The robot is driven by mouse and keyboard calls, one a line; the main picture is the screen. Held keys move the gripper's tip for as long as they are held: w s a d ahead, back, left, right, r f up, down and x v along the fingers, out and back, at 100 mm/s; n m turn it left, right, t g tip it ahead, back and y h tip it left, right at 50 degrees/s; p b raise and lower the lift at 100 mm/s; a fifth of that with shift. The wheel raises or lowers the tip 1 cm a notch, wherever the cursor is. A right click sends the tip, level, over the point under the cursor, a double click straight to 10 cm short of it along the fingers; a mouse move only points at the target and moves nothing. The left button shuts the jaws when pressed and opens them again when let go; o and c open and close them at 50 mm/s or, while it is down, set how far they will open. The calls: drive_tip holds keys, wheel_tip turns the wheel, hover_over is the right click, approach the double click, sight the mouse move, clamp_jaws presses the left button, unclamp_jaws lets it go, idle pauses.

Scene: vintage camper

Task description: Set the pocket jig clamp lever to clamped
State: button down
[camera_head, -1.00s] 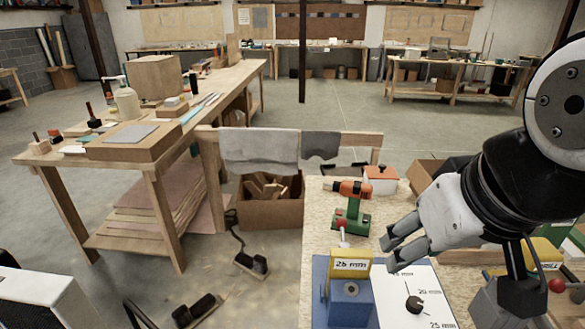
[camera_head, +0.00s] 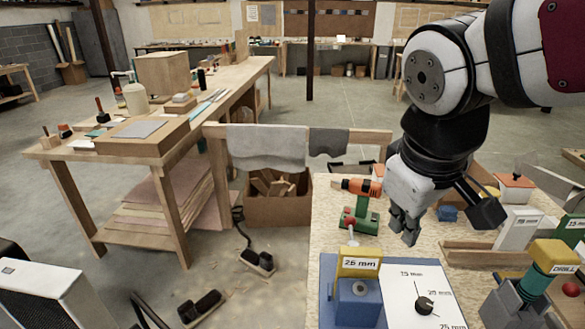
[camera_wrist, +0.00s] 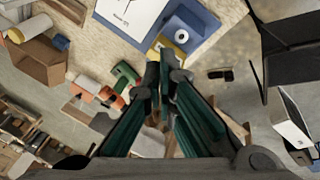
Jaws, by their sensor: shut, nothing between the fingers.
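The pocket jig (camera_head: 352,303) is a blue block with a yellow top plate labelled 25 mm, on a blue base at the bench's near left. A thin pale rod (camera_head: 352,239) with a red end stands just behind it, seemingly its lever; whether it is clamped I cannot tell. The jig also shows in the wrist view (camera_wrist: 190,24), beyond the fingertips. My gripper (camera_head: 407,238) is shut and empty, pointing down behind and to the right of the jig, apart from it. Its fingers (camera_wrist: 164,62) show in the wrist view. The lever is not clear there.
An orange and green drill (camera_head: 359,201) stands behind the jig, left of my gripper. A yellow-topped holder labelled DRILL (camera_head: 553,257) and a wooden rail (camera_head: 480,254) are farther right.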

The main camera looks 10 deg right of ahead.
sight(351, 234)
drive_tip(key=w+a+f+n+h, duration=0.1)
drive_tip(key=w+f+n, duration=0.1)
drive_tip(key=w+n, duration=0.1)
drive_tip(key=w+a+f+n+g+h, duration=0.1)
drive_tip(key=w+f+n+h, duration=0.1)
drive_tip(key=w, duration=0.4)
drive_tip(key=w+a+f+n+h+b, duration=0.1)
drive_tip(key=w+a+f+n, duration=0.1)
drive_tip(key=w+f+n, duration=0.2)
drive_tip(key=shift+w+a+f, duration=0.1)
drive_tip(key=shift+w+f, duration=0.1)
drive_tip(key=shift+w, duration=0.1)
drive_tip(key=w+a+f+n+t+h+b, duration=0.1)
drive_tip(key=w+a+f+n+h, duration=0.2)
drive_tip(key=w+a+f+n, duration=0.5)
wheel_tip(351, 234, down, 4)
drive_tip(key=shift+w+a+f+n+t+h, duration=0.1)
drive_tip(key=shift+w+a+n+t+h, duration=0.25)
drive_tip(key=shift+w, duration=0.45)
